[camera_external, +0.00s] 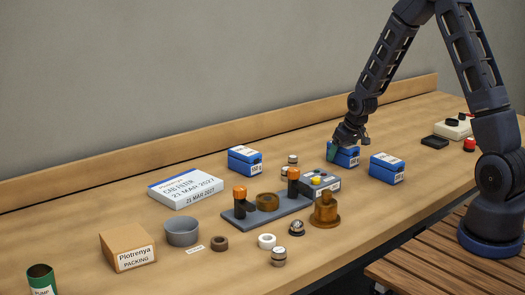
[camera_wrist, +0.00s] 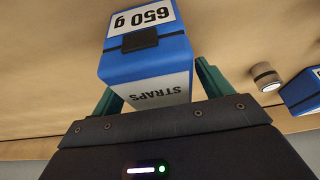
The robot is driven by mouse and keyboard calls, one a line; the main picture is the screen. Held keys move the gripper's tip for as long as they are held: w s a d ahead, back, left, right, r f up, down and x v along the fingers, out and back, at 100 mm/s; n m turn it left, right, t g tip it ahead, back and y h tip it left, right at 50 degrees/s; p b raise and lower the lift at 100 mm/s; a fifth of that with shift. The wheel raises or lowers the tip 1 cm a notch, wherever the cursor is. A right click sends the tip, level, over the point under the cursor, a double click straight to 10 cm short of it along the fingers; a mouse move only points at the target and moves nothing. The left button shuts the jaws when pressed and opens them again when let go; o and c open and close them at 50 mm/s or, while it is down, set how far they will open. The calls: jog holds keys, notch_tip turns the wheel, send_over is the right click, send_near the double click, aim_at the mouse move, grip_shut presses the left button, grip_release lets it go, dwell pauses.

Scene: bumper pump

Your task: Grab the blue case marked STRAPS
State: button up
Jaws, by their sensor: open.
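The blue case marked STRAPS (camera_wrist: 146,66) fills the middle of the wrist view, with a white "650 g" label, a dark latch and the word STRAPS on a pale face. In the external view this blue case (camera_external: 346,158) sits on the bench below my wrist. My gripper (camera_wrist: 155,80) is open, with a green finger on either side of the case. Whether the fingers touch it I cannot tell. In the external view my gripper (camera_external: 336,150) partly hides the case.
Similar blue cases stand to the right (camera_external: 386,168) and to the left (camera_external: 244,160). A grey control box (camera_external: 321,182) with buttons and a pump fixture (camera_external: 262,212) stand close in front. A small metal cylinder (camera_wrist: 265,76) shows beside the case. The bench's back ledge (camera_external: 200,155) runs behind.

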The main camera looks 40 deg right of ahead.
jog(key=c, duration=1.5)
jog(key=shift+c, duration=0.2)
jog(key=shift+r, duration=0.15)
